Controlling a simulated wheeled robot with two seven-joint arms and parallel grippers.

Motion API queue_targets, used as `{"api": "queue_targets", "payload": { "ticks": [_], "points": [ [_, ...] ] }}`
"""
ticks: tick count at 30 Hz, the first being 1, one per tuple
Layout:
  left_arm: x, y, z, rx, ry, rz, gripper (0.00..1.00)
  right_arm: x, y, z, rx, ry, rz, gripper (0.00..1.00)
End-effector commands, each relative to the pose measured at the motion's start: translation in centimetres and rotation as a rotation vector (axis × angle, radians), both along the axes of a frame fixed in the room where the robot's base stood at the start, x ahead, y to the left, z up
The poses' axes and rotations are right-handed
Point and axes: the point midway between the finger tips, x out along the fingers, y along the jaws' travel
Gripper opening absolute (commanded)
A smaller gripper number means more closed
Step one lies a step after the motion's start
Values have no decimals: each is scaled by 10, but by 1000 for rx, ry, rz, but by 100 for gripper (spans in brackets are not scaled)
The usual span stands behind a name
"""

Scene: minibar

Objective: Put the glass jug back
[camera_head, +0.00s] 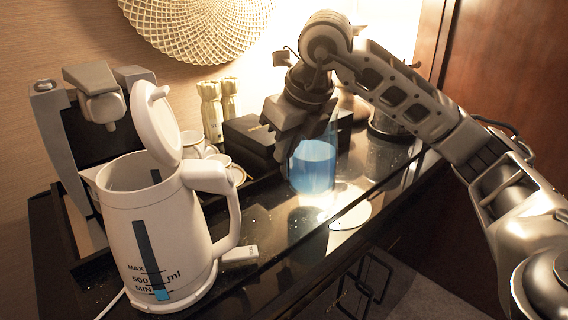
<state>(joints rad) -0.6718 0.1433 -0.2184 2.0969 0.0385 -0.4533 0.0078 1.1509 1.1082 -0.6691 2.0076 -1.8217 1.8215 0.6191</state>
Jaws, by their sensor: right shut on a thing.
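The glass jug (314,167) is clear, with blue liquid in its lower part, and looks upright over the dark glossy counter. My right gripper (286,132) comes from above and is shut on the jug's upper left side. The gripper hides the jug's top and handle. I cannot tell whether the jug's base touches the counter. My left gripper is not in view.
A white kettle (150,235) with its lid open stands at the front left, before a coffee machine (88,125). White cups (222,160), a black box (250,133) and two light bottles (211,110) stand behind. A pale round patch (350,212) shows on the counter (285,235).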

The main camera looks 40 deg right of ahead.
Motion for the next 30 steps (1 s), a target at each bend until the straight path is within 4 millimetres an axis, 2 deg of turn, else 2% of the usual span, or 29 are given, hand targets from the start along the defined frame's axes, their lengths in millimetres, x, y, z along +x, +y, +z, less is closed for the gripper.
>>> {"api": "queue_targets", "payload": {
  "ticks": [5,9,12,23,24,26,30],
  "points": [
    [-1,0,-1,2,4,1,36,10,-1,-11,-1,-4,-2,0],
    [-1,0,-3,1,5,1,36,9,-1,-31,-2,-4,-1,0],
    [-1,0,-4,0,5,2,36,9,-2,-38,-3,-6,-1,0],
    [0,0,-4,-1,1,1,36,9,-1,-40,-1,-8,-1,0],
    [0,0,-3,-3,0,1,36,8,-1,-43,0,0,0,13],
    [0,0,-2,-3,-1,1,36,8,-1,-42,0,0,0,30],
    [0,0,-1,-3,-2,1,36,8,-1,-42,0,0,0,30]
  ]
}}
